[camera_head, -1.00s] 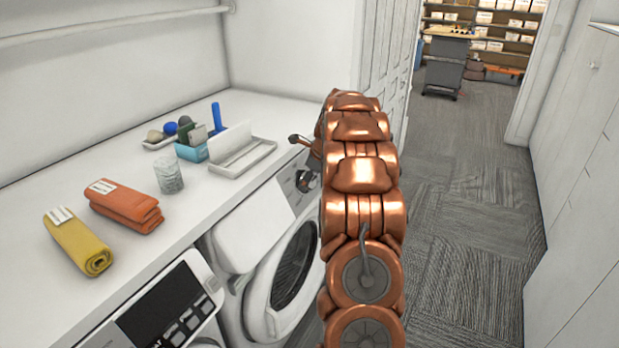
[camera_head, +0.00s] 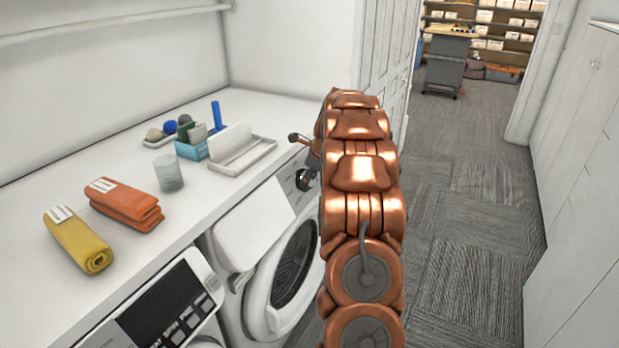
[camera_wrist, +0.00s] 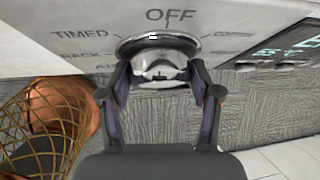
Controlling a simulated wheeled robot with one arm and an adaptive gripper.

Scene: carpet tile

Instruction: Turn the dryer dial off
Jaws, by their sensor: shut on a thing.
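The dryer dial (camera_wrist: 158,45) is a round silver knob on the white control panel, in the upper middle of the wrist view. A small white mark on its rim sits just left of the tick under the printed word OFF. TIMED is printed to its left. My gripper (camera_wrist: 160,88) has a finger on each side of the dial and is shut on it. In the head view, my gripper (camera_head: 309,179) is at the panel of the front-loading dryer (camera_head: 262,285), and my arm partly hides the dial and panel.
A lit display (camera_wrist: 290,45) is right of the dial. The white counter (camera_head: 110,160) above the machines holds an orange towel (camera_head: 124,205), a yellow towel (camera_head: 78,240), a glass (camera_head: 168,173) and a white tray (camera_head: 243,156). Carpeted floor (camera_head: 460,220) at the right is clear.

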